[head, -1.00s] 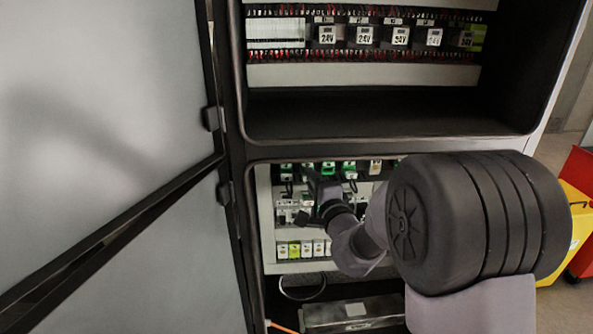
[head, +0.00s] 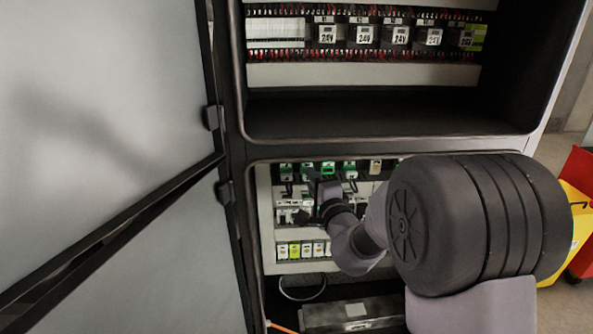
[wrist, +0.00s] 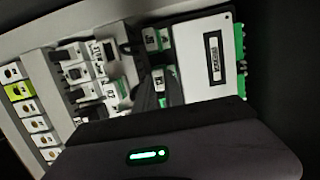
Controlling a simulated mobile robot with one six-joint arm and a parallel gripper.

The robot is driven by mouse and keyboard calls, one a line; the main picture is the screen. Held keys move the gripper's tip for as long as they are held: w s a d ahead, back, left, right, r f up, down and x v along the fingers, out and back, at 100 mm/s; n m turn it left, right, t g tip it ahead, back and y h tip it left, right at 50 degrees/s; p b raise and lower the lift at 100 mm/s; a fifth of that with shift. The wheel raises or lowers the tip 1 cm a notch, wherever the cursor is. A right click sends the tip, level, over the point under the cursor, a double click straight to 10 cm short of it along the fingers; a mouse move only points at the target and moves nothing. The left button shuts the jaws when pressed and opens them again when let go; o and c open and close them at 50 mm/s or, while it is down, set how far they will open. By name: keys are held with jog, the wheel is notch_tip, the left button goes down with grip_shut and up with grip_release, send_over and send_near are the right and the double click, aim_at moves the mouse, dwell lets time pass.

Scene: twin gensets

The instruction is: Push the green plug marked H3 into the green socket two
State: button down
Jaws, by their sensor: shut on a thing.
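A row of green connectors (head: 328,168) with white faces runs along the top of the lower cabinet bay. I cannot read their marks or tell which is socket two. My gripper (head: 318,190) is just below this row, in front of the panel. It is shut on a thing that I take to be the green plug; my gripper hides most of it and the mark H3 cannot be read. In the wrist view a white module (wrist: 204,62) with green connectors along its edge is beyond the gripper. Whether the plug touches a socket cannot be told.
A row of white terminals with one yellow-green block (head: 294,249) lies lower on the panel. A grey box (head: 352,314) sits on the bay floor. An open cabinet door (head: 110,120) stands at left. Yellow (head: 577,215) and red bins are at right.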

jog(key=shift+w, duration=0.1)
jog(key=c, duration=1.3)
grip_release()
jog(key=shift+c, duration=0.2)
